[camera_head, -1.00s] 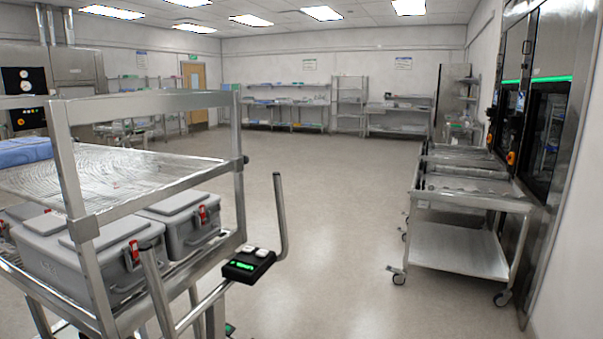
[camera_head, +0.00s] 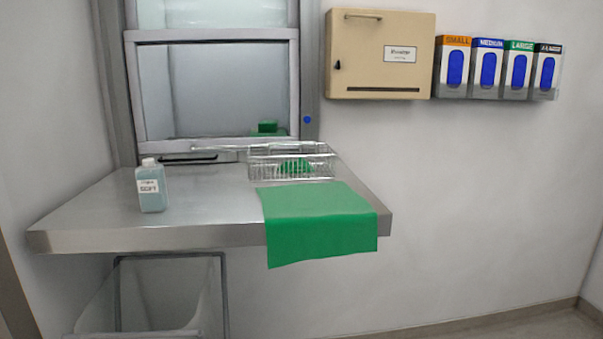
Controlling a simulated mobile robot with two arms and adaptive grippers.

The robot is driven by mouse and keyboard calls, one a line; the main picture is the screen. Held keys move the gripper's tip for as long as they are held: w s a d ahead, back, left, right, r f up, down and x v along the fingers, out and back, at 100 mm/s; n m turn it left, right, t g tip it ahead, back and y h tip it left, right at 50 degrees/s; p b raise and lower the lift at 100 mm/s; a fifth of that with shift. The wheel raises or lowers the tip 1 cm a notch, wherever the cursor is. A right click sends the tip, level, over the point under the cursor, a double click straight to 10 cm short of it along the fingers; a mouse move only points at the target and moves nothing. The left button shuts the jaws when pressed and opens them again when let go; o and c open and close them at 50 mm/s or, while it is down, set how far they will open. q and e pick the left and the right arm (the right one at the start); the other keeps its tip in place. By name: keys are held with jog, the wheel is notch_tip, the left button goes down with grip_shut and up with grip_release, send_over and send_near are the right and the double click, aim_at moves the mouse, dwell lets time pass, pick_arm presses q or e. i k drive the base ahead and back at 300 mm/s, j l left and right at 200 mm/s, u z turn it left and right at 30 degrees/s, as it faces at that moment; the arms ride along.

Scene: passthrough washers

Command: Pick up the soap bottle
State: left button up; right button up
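The soap bottle (camera_head: 152,190) stands upright at the left part of a steel counter (camera_head: 205,222). It is a pale blue-green bottle with a white cap and a white label reading something like "SOFT" or "SOAP". Nothing touches it. Neither of my grippers shows in the head view.
A green cloth (camera_head: 318,228) hangs over the counter's front edge. A wire basket (camera_head: 255,169) with something green inside stands behind it. A bin (camera_head: 100,310) is below the counter. A framed hatch window (camera_head: 215,90), a beige cabinet (camera_head: 368,60) and glove dispensers (camera_head: 453,85) are on the wall.

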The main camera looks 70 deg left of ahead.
aim_at(149, 176)
jog(key=k+j+u, duration=0.2)
jog(key=u, duration=0.3)
jog(key=k+j+u, duration=0.15)
jog(key=u, duration=0.3)
jog(key=j+u, duration=0.5)
jog(key=k+j+u, duration=0.1)
jog(key=j+u, duration=0.2)
jog(key=u, duration=0.15)
